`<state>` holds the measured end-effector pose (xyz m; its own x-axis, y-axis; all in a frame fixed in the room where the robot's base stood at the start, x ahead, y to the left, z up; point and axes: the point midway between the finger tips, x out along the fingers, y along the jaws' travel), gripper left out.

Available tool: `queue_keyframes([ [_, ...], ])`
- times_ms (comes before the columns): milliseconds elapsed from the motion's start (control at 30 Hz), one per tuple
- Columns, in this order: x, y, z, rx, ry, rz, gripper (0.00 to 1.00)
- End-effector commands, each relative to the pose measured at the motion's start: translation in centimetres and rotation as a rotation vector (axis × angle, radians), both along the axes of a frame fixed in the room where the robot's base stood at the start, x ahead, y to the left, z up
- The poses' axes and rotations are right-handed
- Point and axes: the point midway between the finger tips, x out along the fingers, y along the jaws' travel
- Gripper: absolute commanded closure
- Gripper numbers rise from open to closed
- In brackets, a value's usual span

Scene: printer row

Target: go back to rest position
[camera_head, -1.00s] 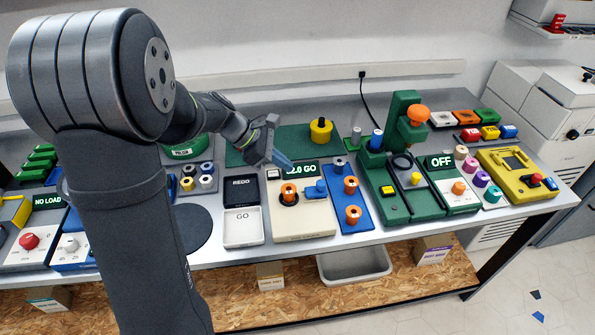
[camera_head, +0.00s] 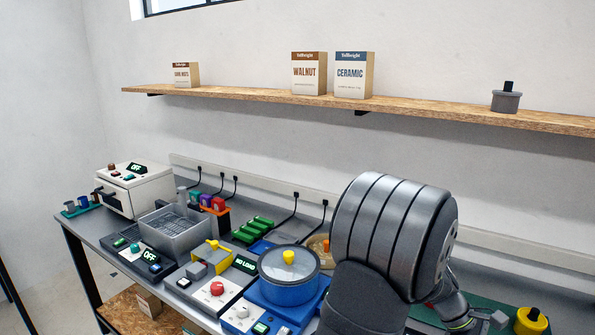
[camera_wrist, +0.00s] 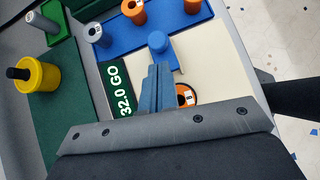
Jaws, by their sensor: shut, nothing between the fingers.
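My gripper (camera_wrist: 157,70) shows in the wrist view with its two blue fingers together and nothing between them. It is over a cream scale-like device with a green display (camera_wrist: 122,92) reading "32.0 GO". An orange ring-shaped piece (camera_wrist: 188,96) is just right of the fingers and partly hidden. A blue knob (camera_wrist: 158,42) stands beyond the fingertips. In the head view my arm fills the lower right, and its wrist end runs toward the bottom edge; the fingertips are not clear there.
The wrist view shows a blue plate (camera_wrist: 180,30) with orange pieces and a yellow cylinder (camera_wrist: 38,76) on a green mat. In the head view a blue pot (camera_head: 288,290) stands left of my arm. A shelf (camera_head: 240,97) with boxes runs along the wall above.

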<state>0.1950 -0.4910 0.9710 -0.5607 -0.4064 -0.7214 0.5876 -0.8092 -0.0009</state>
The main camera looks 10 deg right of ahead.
Motion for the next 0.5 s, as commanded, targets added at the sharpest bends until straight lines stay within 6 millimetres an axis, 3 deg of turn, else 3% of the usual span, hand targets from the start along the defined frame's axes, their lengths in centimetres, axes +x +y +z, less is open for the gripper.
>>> queue_keyframes([
  [200,-1.6,-1.2,-2.0,0.0,0.0,-0.001,1.0],
  [500,-2.2,-1.6,-2.6,-0.001,0.0,-0.001,1.0],
])
